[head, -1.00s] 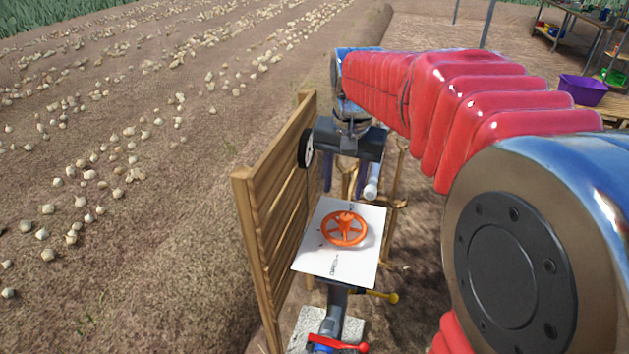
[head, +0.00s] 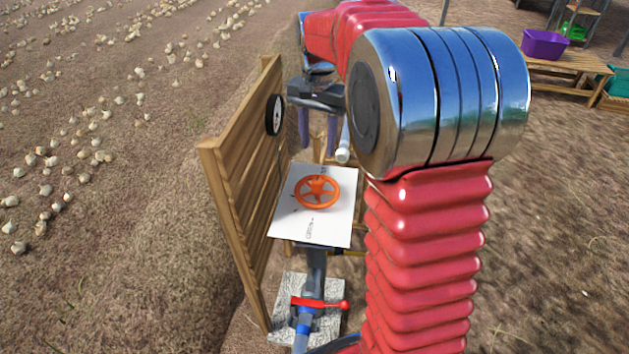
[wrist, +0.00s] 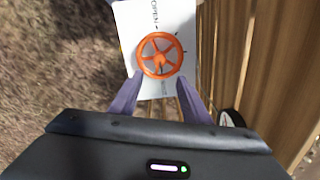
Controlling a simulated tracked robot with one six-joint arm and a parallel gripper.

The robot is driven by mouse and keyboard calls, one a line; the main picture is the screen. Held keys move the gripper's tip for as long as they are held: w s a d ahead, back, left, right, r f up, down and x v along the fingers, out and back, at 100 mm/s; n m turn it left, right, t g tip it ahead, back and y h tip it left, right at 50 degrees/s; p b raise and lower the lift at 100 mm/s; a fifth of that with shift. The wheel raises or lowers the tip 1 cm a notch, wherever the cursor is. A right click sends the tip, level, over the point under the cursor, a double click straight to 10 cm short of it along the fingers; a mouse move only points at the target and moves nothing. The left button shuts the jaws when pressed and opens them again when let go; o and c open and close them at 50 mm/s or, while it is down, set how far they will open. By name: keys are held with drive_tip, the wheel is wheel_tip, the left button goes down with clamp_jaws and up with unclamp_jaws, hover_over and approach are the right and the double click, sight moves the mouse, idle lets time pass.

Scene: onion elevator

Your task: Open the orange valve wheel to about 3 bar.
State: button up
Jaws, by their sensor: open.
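The orange valve wheel (head: 317,190) lies on a white plate (head: 328,228) beside a wooden board wall. In the wrist view the wheel (wrist: 160,55) is upright in the picture, with "OPEN" printed on the plate above it. My gripper (head: 318,146) points down behind the plate in the head view, apart from the wheel. In the wrist view its two fingers (wrist: 156,88) are spread, with nothing between them, and the wheel shows just beyond their tips. The pressure gauge (head: 275,115) is on the board wall; its reading is too small to tell.
The wooden board wall (head: 237,195) stands close on the left of the wheel and gripper. Below the plate are a pipe and a red lever handle (head: 318,303). A white tube end (head: 343,155) is right of the gripper. A purple tub (head: 545,44) stands on a bench far right.

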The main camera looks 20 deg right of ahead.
sight(316, 179)
wheel_tip(316, 179, down, 14)
drive_tip(key=shift+r, duration=0.2)
idle(0.4)
drive_tip(key=shift+c, duration=0.4)
drive_tip(key=c, duration=0.9)
drive_tip(key=shift+a+r, duration=0.1)
drive_tip(key=shift+a, duration=0.25)
drive_tip(key=shift+c, duration=0.3)
drive_tip(key=shift+w+d, duration=0.1)
drive_tip(key=shift+d, duration=0.15)
